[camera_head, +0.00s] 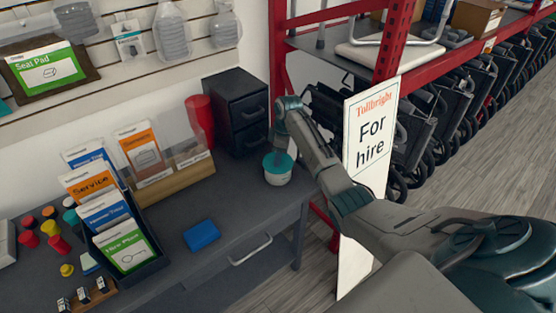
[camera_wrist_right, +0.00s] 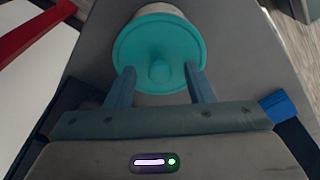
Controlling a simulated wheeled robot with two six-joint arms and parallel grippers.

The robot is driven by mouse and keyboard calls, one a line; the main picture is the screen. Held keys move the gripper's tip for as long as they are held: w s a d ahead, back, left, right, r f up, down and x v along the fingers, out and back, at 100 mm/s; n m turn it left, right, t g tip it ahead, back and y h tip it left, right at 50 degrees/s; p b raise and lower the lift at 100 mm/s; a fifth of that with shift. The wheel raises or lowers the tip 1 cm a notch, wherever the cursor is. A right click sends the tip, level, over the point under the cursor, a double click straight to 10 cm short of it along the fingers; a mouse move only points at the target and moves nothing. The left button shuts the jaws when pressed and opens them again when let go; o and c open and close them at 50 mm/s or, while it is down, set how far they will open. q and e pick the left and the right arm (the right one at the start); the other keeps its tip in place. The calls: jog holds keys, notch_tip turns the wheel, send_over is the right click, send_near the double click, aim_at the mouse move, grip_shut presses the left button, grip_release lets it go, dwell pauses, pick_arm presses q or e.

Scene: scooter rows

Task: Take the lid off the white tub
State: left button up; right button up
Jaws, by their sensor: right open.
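The white tub (camera_head: 277,178) stands upright near the right end of the dark desk. Its teal lid (camera_head: 278,161) is on top; in the right wrist view the round lid (camera_wrist_right: 158,48) has a small knob (camera_wrist_right: 159,71) in its middle. My right gripper (camera_wrist_right: 160,80) is open, with one finger on each side of the knob and apart from it. In the head view my right arm comes in from the right, and its gripper (camera_head: 279,138) is just above the lid. My left gripper is not in view.
A black drawer unit (camera_head: 240,110) and a red cup (camera_head: 200,117) stand behind the tub. A "For hire" sign (camera_head: 371,135) and a red rack post (camera_head: 392,40) stand close on the right.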

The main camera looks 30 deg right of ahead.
grip_shut()
dwell(0.4)
